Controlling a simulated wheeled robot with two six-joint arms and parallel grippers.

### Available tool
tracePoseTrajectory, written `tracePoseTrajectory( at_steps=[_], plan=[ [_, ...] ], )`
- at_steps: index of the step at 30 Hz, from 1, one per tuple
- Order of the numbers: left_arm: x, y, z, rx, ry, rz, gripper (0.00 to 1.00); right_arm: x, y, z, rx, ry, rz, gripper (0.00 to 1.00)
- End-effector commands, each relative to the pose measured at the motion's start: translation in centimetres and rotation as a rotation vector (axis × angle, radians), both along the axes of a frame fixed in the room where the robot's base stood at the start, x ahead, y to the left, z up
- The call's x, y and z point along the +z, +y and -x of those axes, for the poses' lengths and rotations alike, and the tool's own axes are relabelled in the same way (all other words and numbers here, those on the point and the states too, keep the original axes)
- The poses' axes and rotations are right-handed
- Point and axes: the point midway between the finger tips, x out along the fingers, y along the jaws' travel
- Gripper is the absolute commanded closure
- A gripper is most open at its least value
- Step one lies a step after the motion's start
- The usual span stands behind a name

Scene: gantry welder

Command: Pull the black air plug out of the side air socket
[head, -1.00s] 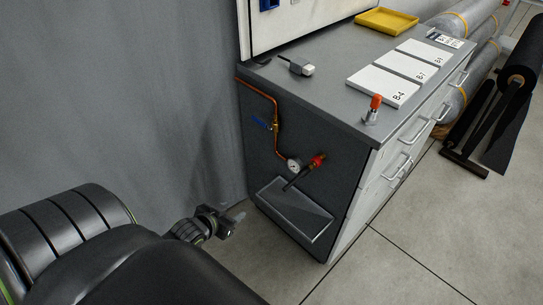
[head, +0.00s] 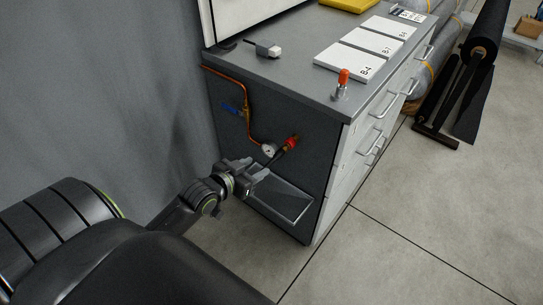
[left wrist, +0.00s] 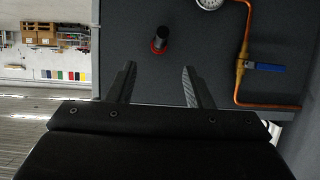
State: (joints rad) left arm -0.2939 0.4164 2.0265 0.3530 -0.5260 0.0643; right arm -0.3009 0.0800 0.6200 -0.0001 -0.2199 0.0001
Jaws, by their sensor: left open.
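The black air plug (head: 284,150) sticks out of the red side air socket (head: 292,142) on the dark side panel of the cabinet. In the left wrist view the plug (left wrist: 161,36) is seen nearly end-on, with the red socket (left wrist: 157,47) showing around its base. My left gripper (head: 258,169) is open and empty, in front of the panel and short of the plug. In the left wrist view its fingertips (left wrist: 159,67) lie to either side of the plug's line, with the plug beyond them. My right gripper is not in view.
A gauge (head: 269,150), a copper pipe (head: 247,122) and a blue valve handle (head: 231,108) are close beside the socket. A grey tray (head: 283,203) sits below it on the panel. An orange-capped item (head: 342,82) stands on the cabinet top (head: 300,60).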

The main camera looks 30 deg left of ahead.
Motion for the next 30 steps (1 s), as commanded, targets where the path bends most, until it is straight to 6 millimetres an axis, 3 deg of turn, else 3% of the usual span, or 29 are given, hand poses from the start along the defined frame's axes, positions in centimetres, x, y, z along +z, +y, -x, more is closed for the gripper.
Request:
tracePoseTrajectory(
  at_steps=[9,15,28,30],
  plan=[
    [-2.4,-0.5,-5.8,0.0,-0.001,0.002,0.54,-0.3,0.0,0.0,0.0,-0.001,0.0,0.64],
    [-3.3,-0.7,-8.0,-0.001,0.0,0.001,0.54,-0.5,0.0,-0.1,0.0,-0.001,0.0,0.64],
    [-3.6,-0.7,-8.8,0.0,0.0,0.0,0.54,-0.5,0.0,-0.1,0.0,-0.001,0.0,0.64],
    [-3.6,-0.7,-8.8,0.0,0.0,0.0,0.6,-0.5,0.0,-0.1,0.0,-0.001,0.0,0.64]
  ],
)
